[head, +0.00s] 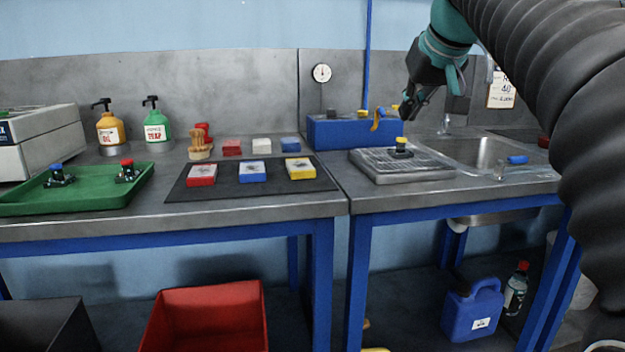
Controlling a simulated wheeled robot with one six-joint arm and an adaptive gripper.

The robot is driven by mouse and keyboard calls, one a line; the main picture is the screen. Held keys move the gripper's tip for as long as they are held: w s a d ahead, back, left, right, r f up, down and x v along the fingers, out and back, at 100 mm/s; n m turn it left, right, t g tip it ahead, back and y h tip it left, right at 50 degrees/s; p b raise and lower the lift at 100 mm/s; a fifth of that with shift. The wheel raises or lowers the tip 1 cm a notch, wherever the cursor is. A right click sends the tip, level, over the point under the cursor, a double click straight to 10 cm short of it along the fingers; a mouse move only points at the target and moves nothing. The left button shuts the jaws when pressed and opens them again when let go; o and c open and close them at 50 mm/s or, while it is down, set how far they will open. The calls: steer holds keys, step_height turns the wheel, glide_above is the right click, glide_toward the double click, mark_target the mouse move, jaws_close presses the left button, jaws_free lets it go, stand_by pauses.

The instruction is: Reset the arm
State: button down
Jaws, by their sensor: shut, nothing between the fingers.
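My gripper (410,106) is at the end of my teal and black arm, in the upper right of the head view. It is shut and holds nothing. It hangs in the air above the blue box and the grey drain tray (408,176). A blue-capped electrode (57,176) and a red-capped electrode (127,171) stand in the green tray (75,206) at the left.
A black mat (225,181) holds red, blue and yellow blocks. A blue box (345,132) stands behind the drain tray, with a sink (478,155) to its right. Two pump bottles stand at the back left. A red bin (205,318) is below the bench.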

steer(key=s+f+g, duration=0.1)
steer(key=s+f, duration=0.7)
steer(key=f, duration=0.3)
steer(key=s+f+m+h, duration=0.1)
steer(key=s+f, duration=0.8)
steer(key=f, duration=0.3)
steer(key=s+f+g, duration=0.1)
steer(key=s+f, duration=0.7)
steer(key=f, duration=0.4)
steer(key=shift+s+a+f+g, duration=0.25)
steer(key=shift+s+a+g, duration=0.05)
steer(key=shift+s+a, duration=0.1)
steer(key=shift+s, duration=0.1)
